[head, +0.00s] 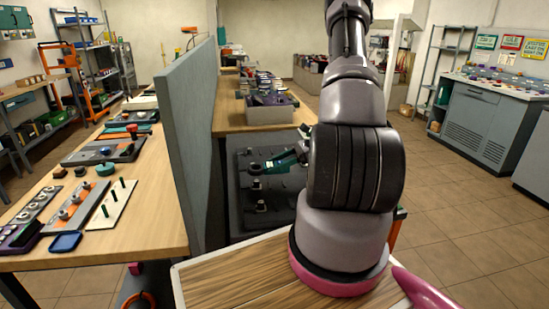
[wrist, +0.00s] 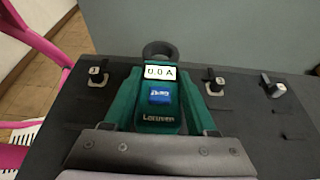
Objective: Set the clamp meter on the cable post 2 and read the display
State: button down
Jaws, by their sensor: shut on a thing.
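The green clamp meter (wrist: 158,118) is held in my gripper (wrist: 160,108) in the wrist view, its dark ring jaw (wrist: 160,48) pointing away from me. Its display reads 0.0 A. In the head view the meter (head: 280,163) is low over the dark post board (head: 240,220), partly hidden by my arm. In the wrist view a post marked 1 (wrist: 98,72) stands left of the meter. Two more posts stand to its right, one close (wrist: 215,84) and one farther (wrist: 274,88); I cannot read their numbers surely. No post shows clearly inside the ring.
A grey-blue partition (head: 188,130) rises left of the board. A wooden bench (head: 150,200) with several small panels stands beyond it. A grey bin (head: 270,110) sits on the table behind the board. Open tiled floor (head: 470,220) lies to the right.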

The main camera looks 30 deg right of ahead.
aim_at(275, 185)
jog(key=shift+f, duration=1.95)
jog(key=shift+f, duration=0.55)
jog(key=shift+c, duration=2.4)
grip_release()
jog(key=shift+v, duration=5.5)
jog(key=shift+w, duration=0.1)
